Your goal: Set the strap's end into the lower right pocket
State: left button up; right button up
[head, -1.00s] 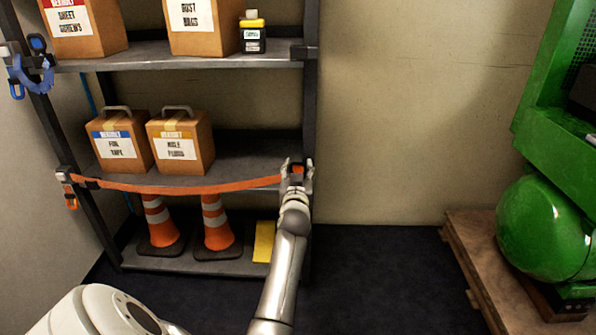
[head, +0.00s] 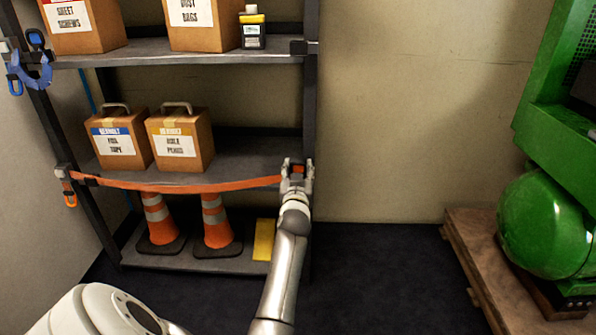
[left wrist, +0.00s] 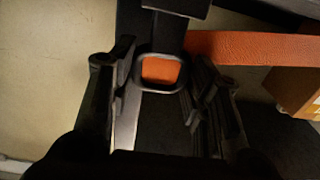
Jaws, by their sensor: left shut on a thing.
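The orange strap (head: 180,187) runs from the left post across the front of the middle shelf, sagging slightly. It also shows in the left wrist view (left wrist: 260,48). My left gripper (head: 298,172) is at the right post, at middle shelf height, shut on the strap's end (left wrist: 160,70). That end shows as a dark frame around an orange patch, between the fingers in the left wrist view. A dark bracket (left wrist: 176,8) on the post lies just beyond it. The lower right pocket is mostly hidden by my gripper in the head view; I cannot tell whether the end is seated. My right gripper is not in view.
Two cartons stand on the middle shelf (head: 235,165), with traffic cones (head: 216,225) below. A blue strap (head: 38,75) hangs at the upper left post. A green machine (head: 545,225) stands on a pallet at right. The floor between is clear.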

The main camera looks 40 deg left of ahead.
pick_arm(q)
jog(key=shift+f+b, duration=0.6)
jog(key=shift+f, duration=0.2)
jog(key=o, duration=1)
jog(key=shift+o, duration=0.8)
jog(key=v, duration=0.7)
jog(key=shift+s+d, duration=0.15)
jog(key=shift+d, duration=0.05)
